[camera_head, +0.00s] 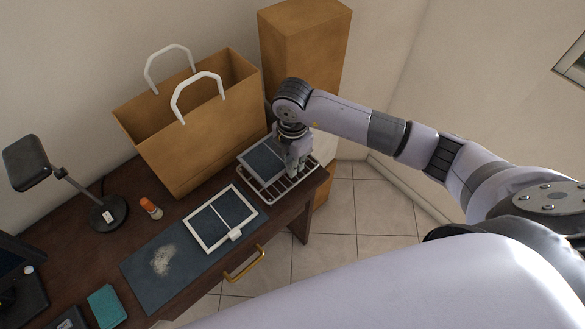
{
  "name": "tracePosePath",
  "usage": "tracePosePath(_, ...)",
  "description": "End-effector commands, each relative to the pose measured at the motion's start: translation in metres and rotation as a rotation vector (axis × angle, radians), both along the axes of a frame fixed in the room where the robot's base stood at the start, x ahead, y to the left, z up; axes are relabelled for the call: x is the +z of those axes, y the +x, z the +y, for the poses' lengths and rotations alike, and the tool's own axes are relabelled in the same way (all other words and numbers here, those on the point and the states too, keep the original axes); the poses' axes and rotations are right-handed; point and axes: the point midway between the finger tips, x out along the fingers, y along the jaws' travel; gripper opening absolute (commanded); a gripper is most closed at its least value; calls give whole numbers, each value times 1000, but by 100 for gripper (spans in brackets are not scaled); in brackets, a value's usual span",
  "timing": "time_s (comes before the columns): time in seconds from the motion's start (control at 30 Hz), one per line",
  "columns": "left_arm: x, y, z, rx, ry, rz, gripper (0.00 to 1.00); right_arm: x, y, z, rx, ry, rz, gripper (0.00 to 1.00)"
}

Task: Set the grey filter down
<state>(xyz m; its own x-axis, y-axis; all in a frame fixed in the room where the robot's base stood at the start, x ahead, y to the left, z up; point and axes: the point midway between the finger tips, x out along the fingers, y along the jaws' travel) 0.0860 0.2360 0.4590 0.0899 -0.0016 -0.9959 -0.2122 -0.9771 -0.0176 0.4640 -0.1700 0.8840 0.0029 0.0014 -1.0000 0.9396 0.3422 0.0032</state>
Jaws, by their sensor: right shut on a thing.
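A flat dark grey filter (261,161) with a pale edge is at the right end of the desk, over a wire rack (291,185). My right gripper (291,160) is shut on its right side. The gripper covers part of the filter, and I cannot tell whether the filter touches the rack. The rack's bare right part shows its wires. My left gripper is not in view.
A white-framed panel (240,235) lies on a dark mat (145,290) beside pale dust (163,260). A paper bag (190,135) stands behind, near a tall brown box (303,55). A lamp (108,214), orange-capped bottle (150,208) and teal book (106,306) are left.

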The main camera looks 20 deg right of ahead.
Motion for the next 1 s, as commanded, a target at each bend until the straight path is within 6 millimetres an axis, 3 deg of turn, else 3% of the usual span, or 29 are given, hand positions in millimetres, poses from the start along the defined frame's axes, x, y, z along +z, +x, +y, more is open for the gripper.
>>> tracePosePath(0.33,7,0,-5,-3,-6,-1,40,-42,0,0,-1,0,1,0)
tracePosePath(0.73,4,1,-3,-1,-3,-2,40,-49,0,0,0,-1,-1,0)
tracePosePath(0.77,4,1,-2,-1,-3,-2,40,-49,0,0,0,-1,-1,15)
tracePosePath(1.0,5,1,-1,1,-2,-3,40,-48,0,0,0,-1,0,31)
